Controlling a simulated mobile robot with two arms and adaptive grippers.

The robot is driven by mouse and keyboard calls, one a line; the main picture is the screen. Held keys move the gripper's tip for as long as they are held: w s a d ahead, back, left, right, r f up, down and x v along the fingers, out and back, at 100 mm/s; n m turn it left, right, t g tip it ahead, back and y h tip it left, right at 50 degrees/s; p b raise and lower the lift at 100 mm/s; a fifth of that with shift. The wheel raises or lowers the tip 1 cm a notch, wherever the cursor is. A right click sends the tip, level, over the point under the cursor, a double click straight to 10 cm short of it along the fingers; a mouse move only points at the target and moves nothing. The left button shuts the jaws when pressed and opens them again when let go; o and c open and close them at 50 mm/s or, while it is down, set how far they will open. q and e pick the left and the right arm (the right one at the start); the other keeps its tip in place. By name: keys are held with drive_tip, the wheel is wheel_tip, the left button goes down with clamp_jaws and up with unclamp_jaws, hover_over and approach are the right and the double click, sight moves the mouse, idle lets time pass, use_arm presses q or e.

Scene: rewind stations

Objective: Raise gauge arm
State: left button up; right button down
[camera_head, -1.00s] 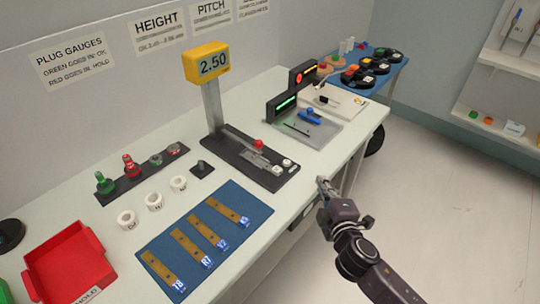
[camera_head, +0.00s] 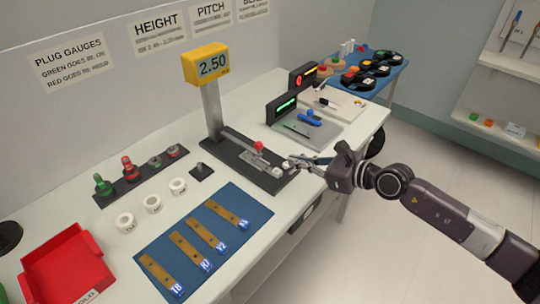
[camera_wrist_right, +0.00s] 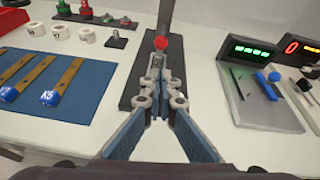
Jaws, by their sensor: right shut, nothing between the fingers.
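The height gauge has a yellow display (camera_head: 205,64) reading 2.50 on a grey column, standing on a dark base (camera_head: 232,155). A red knob (camera_head: 259,146) shows on the gauge's low lever. It also shows in the right wrist view (camera_wrist_right: 160,43), straight ahead of the fingertips. My left gripper is not in view.
A blue mat (camera_head: 255,205) with several tagged brass strips lies left of the gauge. A red bin (camera_head: 62,272), white rings (camera_head: 152,203) and plug gauges (camera_head: 128,168) are further left. A grey tray (camera_head: 325,133) with a green-lit display is at right.

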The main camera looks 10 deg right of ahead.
drive_tip(key=shift+w, duration=0.15)
approach(259, 152)
drive_tip(key=p+x, duration=0.1)
drive_tip(key=x, duration=0.4)
drive_tip(key=shift+w+a+f, duration=0.1)
drive_tip(key=shift+a+f, duration=0.05)
drive_tip(key=shift+f, duration=0.05)
drive_tip(key=shift+r, duration=0.15)
idle(0.4)
